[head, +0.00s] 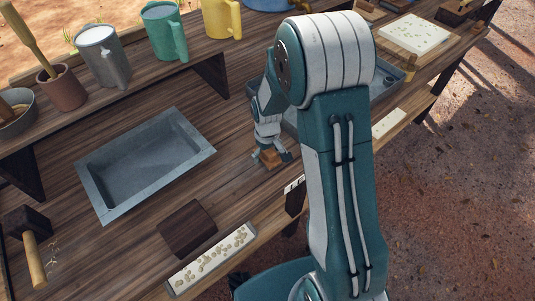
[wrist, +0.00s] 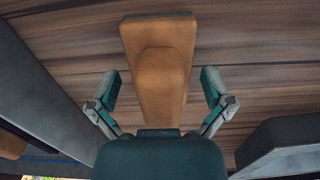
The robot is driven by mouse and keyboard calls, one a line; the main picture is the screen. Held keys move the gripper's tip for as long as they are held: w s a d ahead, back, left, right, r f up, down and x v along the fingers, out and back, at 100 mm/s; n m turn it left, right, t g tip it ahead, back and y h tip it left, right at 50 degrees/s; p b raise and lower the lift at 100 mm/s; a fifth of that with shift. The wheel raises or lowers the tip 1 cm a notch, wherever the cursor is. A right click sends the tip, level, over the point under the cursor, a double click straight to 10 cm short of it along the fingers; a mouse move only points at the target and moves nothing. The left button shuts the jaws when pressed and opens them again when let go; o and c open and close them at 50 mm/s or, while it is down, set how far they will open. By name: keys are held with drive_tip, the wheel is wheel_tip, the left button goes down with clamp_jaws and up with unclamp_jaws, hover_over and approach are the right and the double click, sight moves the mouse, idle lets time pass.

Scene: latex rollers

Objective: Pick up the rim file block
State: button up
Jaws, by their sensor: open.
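The rim file block appears to be the orange-brown block (head: 270,158) on the wooden bench. In the wrist view, the block (wrist: 158,38) has a flat body with a raised rounded part and a dark far edge. My gripper (head: 271,151) points down over the block in the head view. In the wrist view, my gripper (wrist: 159,78) is open, with one finger on each side of the block's near part. Gaps show between both fingers and the block. My gripper's palm hides the block's near end.
A grey metal tray (head: 88,188) lies left of the block. A dark wooden block (head: 188,228) and a pale speckled strip (head: 213,258) lie nearer. A raised shelf with several mugs (head: 103,57) stands behind. Another grey tray (head: 398,73) is partly hidden by my arm.

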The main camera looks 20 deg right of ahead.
drive_tip(key=shift+a, duration=0.25)
drive_tip(key=c, duration=1.1)
drive_tip(key=shift+c, duration=0.8)
drive_tip(key=shift+d, duration=0.25)
drive_tip(key=shift+s, duration=0.1)
wheel_tip(320, 180, up, 3)
drive_tip(key=shift+f, duration=0.2)
drive_tip(key=s+a+r, duration=0.7)
drive_tip(key=s+r, duration=0.3)
drive_tip(key=s, duration=0.2)
drive_tip(key=shift+r, duration=0.25)
